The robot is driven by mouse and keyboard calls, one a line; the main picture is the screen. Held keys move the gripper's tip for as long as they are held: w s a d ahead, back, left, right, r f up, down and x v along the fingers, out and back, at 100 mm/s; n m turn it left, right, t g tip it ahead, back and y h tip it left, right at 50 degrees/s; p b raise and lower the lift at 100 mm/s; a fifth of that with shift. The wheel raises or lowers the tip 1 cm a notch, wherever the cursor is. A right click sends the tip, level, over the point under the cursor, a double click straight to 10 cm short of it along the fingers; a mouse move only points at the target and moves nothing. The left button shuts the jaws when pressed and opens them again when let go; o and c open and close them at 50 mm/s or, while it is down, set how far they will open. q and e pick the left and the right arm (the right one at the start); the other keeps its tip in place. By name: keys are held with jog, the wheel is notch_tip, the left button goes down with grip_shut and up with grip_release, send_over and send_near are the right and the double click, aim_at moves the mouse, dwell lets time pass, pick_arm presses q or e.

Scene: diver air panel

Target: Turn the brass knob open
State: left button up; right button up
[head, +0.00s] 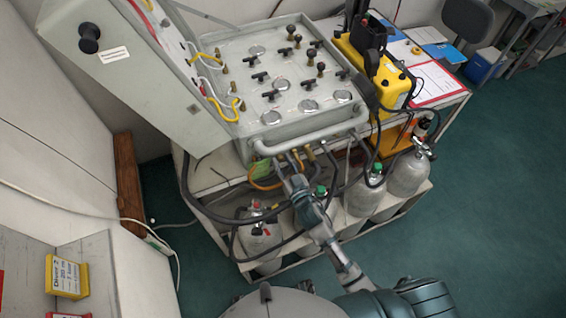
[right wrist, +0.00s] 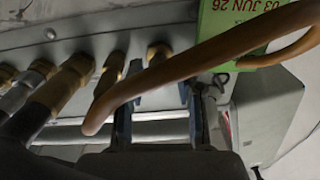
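Several brass fittings (head: 310,153) stick out of the front of the grey air panel (head: 240,130), below its rail. In the right wrist view a row of brass fittings (right wrist: 72,82) crosses the left and middle. One brass piece (right wrist: 158,52) shows beyond the gap between my fingers. I cannot tell which is the knob. My right gripper (head: 290,170) is under the panel's front edge. In the right wrist view my right gripper (right wrist: 160,88) has its two fingers apart. An orange-brown hose (right wrist: 200,62) crosses in front of them and hides part of the gap. My left gripper is not in view.
Grey gas cylinders (head: 408,172) stand in the cart below, with black hoses around them. A green tag (right wrist: 232,22) hangs close to the right finger. A yellow case (head: 372,72) stands right of the panel. Open teal floor (head: 490,210) lies to the right.

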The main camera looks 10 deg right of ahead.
grip_shut()
